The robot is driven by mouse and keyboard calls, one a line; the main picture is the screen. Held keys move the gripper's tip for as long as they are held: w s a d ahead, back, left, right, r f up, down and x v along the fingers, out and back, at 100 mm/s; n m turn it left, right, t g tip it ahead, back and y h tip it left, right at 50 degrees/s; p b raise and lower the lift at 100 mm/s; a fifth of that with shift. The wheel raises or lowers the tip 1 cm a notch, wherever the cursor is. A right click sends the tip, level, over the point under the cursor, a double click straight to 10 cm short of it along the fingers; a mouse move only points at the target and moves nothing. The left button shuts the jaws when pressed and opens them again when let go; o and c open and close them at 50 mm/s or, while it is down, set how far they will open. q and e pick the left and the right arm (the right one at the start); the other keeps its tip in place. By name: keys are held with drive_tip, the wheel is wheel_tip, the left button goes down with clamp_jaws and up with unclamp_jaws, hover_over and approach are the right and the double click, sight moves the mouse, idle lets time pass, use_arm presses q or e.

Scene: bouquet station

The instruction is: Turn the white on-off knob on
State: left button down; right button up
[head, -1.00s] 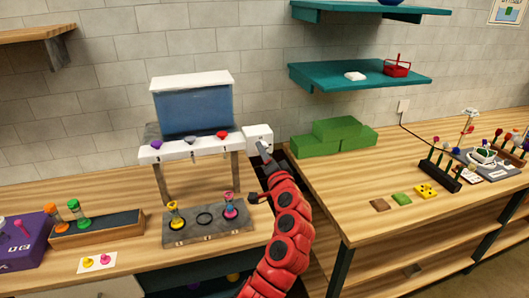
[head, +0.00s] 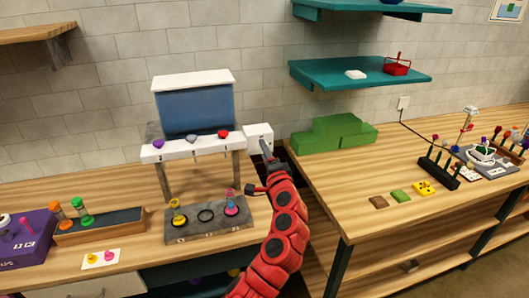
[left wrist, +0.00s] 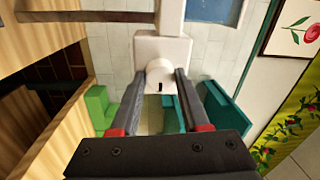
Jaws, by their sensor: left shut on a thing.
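The white on-off knob (left wrist: 160,75) is round with a short dark mark at its lower edge. It sits on the front of a white box, which shows at the right end of the dispenser in the head view (head: 257,133). My left gripper (left wrist: 160,78) is shut on the knob, one dark finger on each side. My right gripper is not in view.
The dispenser has a blue tank (head: 195,110) and a white bar with purple, grey and red knobs. Below it a grey tray (head: 190,232) holds two small vases. Green blocks (head: 335,133) stand right of the gripper. A teal shelf (head: 350,75) hangs above.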

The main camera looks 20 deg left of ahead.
use_arm(q)
drive_tip(key=shift+c, duration=1.9)
unclamp_jaws()
drive_tip(key=b+v, duration=0.6)
drive_tip(key=v, duration=1.1)
drive_tip(key=shift+s+d, duration=0.15)
